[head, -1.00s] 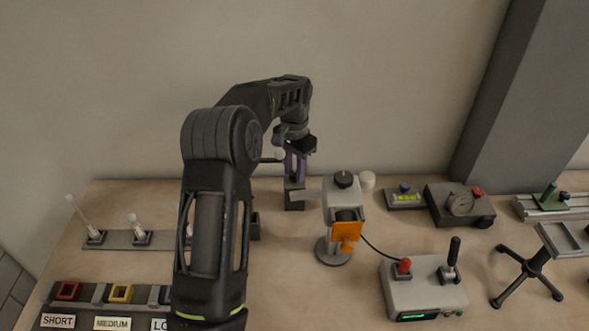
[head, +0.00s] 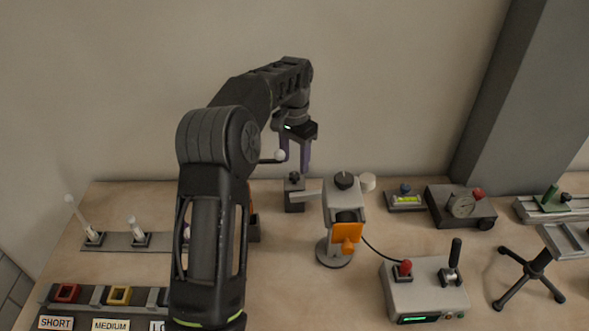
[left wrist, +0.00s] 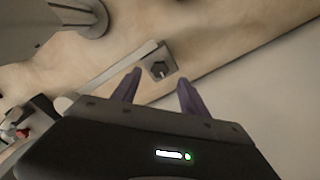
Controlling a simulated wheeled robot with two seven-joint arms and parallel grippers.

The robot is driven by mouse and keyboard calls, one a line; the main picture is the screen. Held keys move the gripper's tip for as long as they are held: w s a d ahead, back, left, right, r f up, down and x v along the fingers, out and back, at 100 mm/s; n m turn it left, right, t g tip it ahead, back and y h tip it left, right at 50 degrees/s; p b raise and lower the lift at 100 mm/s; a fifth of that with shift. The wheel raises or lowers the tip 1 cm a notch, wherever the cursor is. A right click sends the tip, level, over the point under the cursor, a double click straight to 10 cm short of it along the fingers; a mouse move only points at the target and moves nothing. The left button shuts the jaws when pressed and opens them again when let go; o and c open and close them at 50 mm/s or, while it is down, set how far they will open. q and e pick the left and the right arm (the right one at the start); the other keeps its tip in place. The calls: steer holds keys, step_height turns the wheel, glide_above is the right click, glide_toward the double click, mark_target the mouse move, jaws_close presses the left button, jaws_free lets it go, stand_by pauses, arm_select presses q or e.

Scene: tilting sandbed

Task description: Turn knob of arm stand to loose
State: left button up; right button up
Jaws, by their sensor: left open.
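The arm stand is a small dark grey block (head: 295,201) on the bench near the back wall, with a pale bar (head: 309,194) running from it toward the microscope-like device. Its black knob (head: 294,178) sits on top of the block. It also shows in the left wrist view (left wrist: 158,68), just ahead of the fingers. Whether it stands loose or tight I cannot tell. My left gripper (head: 297,162) points down above the knob, its purple fingers apart and empty. In the left wrist view the fingertips (left wrist: 159,79) straddle the knob's line with clear space between. My right gripper is out of view.
The grey device (head: 341,194) with an orange plate (head: 347,232) stands right of the block. A control box (head: 425,292) with a red knob and lever is at front right. The wall is close behind.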

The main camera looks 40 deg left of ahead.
mark_target(295, 174)
arm_select(q)
steer(key=shift+r, duration=1.75)
